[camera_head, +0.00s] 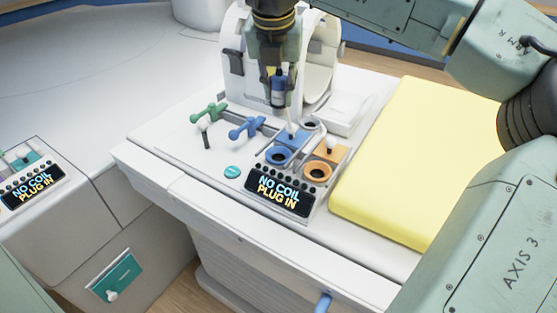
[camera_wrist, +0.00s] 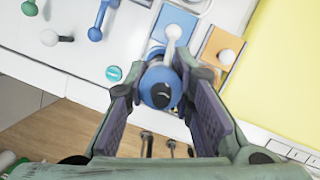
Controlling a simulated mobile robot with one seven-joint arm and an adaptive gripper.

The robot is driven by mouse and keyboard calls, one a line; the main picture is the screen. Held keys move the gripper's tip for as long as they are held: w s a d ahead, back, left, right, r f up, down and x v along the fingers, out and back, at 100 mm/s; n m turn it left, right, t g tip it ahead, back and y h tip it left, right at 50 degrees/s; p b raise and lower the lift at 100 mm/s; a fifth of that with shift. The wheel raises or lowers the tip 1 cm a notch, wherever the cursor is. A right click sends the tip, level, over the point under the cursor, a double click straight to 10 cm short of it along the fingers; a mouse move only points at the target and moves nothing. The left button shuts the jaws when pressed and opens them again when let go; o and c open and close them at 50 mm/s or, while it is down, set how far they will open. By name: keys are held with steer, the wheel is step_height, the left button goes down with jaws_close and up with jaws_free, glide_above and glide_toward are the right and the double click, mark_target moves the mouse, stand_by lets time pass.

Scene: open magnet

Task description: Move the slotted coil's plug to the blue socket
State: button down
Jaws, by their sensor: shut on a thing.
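My gripper (camera_head: 279,106) is shut on a blue plug (camera_head: 278,92). The plug also shows between the purple-padded fingers in the wrist view (camera_wrist: 160,88). The plug is held above the console, apart from the blue socket (camera_head: 278,158), a ring on a blue plate with a white-knobbed lever (camera_head: 292,130). In the wrist view the plug covers most of that socket; the blue plate (camera_wrist: 176,20) shows behind it. A white arched body with openings (camera_head: 322,60) stands behind my gripper; I cannot tell whether it is the slotted coil.
An orange socket (camera_head: 318,171) sits right of the blue one, and a grey socket (camera_head: 311,124) behind. Green (camera_head: 209,112) and blue (camera_head: 249,126) handles stand left. A display (camera_head: 281,192) reads "NO COIL PLUG IN". A yellow pad (camera_head: 415,160) lies right.

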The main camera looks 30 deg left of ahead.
mark_target(275, 106)
step_height(275, 106, down, 10)
steer(key=b, duration=0.8)
steer(key=shift+f+b, duration=1.55)
steer(key=shift+f, duration=0.15)
stand_by(0.5)
steer(key=c, duration=1.3)
jaws_free()
steer(key=shift+r, duration=0.15)
steer(key=v, duration=1.2)
steer(key=shift+s, duration=0.1)
